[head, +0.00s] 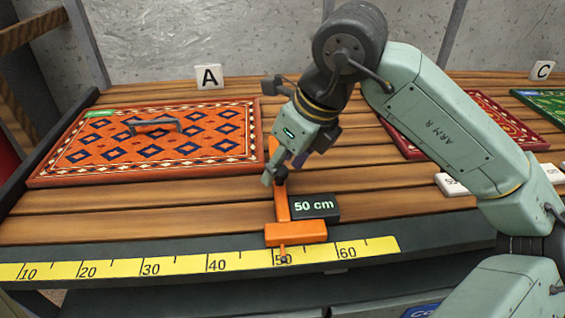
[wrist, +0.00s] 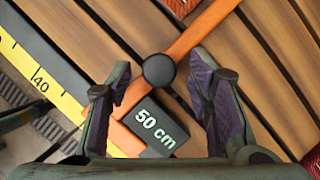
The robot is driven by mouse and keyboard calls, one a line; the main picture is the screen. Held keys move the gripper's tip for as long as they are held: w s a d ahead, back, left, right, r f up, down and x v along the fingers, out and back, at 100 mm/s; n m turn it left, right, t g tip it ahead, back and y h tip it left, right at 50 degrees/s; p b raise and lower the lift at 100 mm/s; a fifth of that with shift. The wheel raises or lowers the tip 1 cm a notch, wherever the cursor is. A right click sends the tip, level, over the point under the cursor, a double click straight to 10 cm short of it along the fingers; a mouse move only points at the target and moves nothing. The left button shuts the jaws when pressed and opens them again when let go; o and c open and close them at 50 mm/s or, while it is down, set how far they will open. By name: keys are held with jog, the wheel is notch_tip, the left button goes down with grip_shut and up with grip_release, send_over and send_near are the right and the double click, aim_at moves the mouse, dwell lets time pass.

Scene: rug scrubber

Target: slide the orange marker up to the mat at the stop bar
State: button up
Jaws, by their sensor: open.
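The orange marker (head: 296,233) straddles the yellow ruler (head: 180,266) near 50, with a long orange arm across the planks and a "50 cm" display (head: 314,207). Its black round knob (wrist: 159,70) shows in the wrist view. My gripper (head: 283,173) is open over the knob, which lies between the fingers (wrist: 161,75) with gaps on both sides. The red-orange patterned mat (head: 200,128) with a handle lies left of the marker's arm. I cannot tell whether arm and mat touch. A dark bar (head: 48,150) runs along the mat's left edge, likely the stop bar.
A second red mat (head: 505,125) and a green mat (head: 549,104) lie to the right, partly behind my arm. White cards (head: 451,185) lie near it. Signs A (head: 209,77) and C (head: 541,70) stand at the back. The planks left of the marker, before the mat, are clear.

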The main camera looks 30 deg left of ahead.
aim_at(303, 197)
jog(key=v, duration=1.1)
jog(key=shift+r, duration=0.25)
jog(key=shift+d, duration=0.2)
